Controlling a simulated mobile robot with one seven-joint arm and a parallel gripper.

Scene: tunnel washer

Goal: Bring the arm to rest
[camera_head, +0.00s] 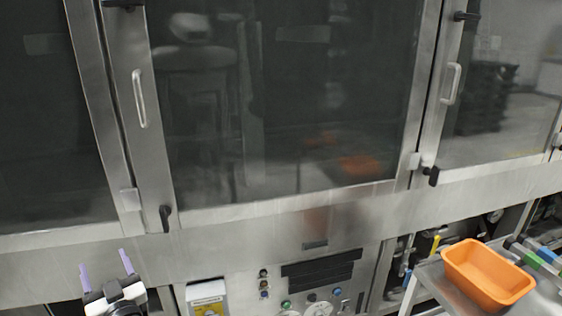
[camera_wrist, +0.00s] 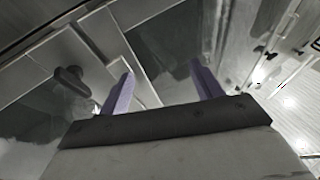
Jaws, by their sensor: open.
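My gripper (camera_head: 104,268) is at the lower left of the head view, in front of the washer's lower steel front. Its two purple fingers point up and stand apart, with nothing between them. In the wrist view my gripper (camera_wrist: 162,88) is also open and empty. A black door latch (camera_wrist: 72,80) shows to the left beyond the fingers. Most of my arm is out of the head view.
The tunnel washer has large glass doors (camera_head: 285,100) with steel frames and handles (camera_head: 139,98). A control panel (camera_head: 315,285) with buttons sits below. At the lower right, an orange bin (camera_head: 487,274) stands on a metal cart (camera_head: 432,283) beside green and blue items.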

